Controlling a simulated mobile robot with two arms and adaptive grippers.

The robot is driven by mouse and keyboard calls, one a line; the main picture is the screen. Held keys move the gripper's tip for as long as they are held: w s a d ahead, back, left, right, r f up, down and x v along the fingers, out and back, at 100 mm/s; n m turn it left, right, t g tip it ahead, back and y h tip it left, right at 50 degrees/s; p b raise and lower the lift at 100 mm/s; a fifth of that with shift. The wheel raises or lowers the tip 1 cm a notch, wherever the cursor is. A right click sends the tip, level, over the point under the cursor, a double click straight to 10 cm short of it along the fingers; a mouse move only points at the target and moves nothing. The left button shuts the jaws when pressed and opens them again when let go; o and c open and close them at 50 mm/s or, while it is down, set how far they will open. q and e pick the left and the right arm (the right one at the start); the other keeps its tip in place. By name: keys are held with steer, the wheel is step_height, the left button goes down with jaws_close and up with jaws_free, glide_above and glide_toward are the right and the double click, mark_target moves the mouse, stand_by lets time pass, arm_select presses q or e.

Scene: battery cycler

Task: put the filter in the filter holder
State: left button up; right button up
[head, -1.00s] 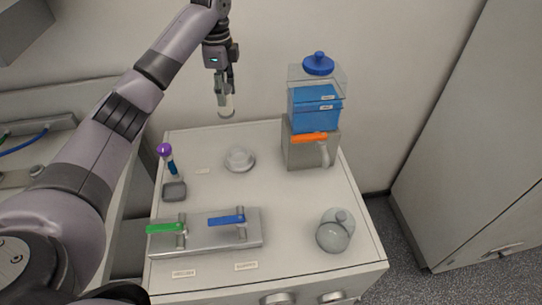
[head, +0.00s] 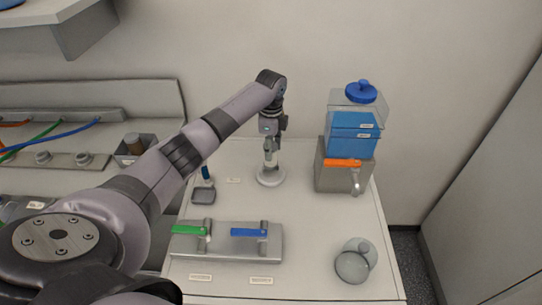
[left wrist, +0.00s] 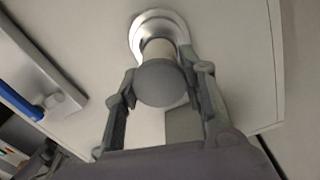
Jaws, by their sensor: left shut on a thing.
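My left gripper (head: 269,148) is shut on the filter, a short pale cylinder with a grey round end (left wrist: 162,84). The filter's pale body (left wrist: 158,49) shows beyond that end in the left wrist view, with a finger on each side. The filter holder (head: 271,178) is a round, pale grey dish on the worktop, directly below the gripper. Its rim also shows behind the filter in the left wrist view (left wrist: 139,30). The filter points down into or just over the holder's middle. I cannot tell whether it touches. My right gripper is not in view.
A blue container (head: 354,133) on a grey base with an orange-handled tap (head: 343,162) stands right of the holder. A valve panel with green (head: 188,230) and blue (head: 249,232) handles lies in front. A small grey stand (head: 203,196) is left.

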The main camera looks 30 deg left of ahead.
arm_select(q)
step_height(320, 180, down, 4)
steer(key=shift+r, duration=0.15)
steer(key=shift+f, duration=0.25)
steer(key=shift+f, duration=0.1)
steer(key=o, duration=1.2)
steer(key=shift+c, duration=0.2)
steer(key=shift+r, duration=0.4)
step_height(320, 180, up, 12)
steer(key=shift+f+b, duration=0.25)
steer(key=shift+b, duration=0.35)
